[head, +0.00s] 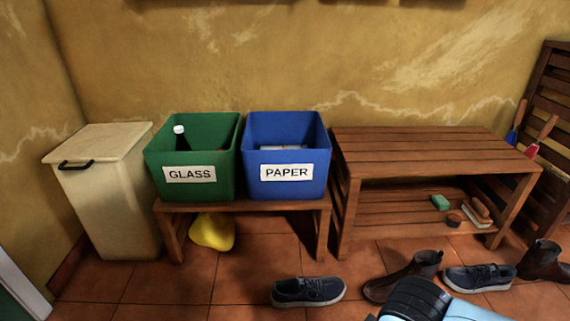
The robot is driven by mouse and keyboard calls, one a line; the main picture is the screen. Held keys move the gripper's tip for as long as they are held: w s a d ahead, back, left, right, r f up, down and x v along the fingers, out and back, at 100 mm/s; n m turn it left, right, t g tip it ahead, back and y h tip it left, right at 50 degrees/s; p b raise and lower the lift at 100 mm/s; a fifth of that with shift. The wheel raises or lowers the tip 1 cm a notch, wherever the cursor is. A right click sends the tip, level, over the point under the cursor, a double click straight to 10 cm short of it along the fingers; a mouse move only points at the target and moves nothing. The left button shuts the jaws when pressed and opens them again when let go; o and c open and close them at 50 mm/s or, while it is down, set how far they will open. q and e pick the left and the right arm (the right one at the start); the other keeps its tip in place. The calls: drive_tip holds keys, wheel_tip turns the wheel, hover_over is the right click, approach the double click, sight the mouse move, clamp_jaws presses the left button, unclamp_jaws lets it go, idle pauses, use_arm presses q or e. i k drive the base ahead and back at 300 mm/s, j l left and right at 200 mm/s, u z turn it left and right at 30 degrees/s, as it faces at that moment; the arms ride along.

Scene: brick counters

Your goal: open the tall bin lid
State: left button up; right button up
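A tall cream bin (112,210) stands at the left, in the corner by the wall. Its flat lid (105,142) lies shut on top. A black handle (76,164) sits at the lid's front edge. Neither gripper shows in the head view. A dark and light blue part of my own arm seems to enter at the bottom right, far from the bin.
A green GLASS box (193,190) with a bottle and a blue PAPER box (287,188) stand on a low wooden bench (246,205) right of the bin. A slatted shelf (425,150) stands further right. Shoes (308,291) lie on the tiled floor.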

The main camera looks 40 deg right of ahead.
sight(98, 141)
drive_tip(key=i+l+u, duration=0.1)
drive_tip(key=i+u, duration=0.3)
drive_tip(key=i, duration=0.8)
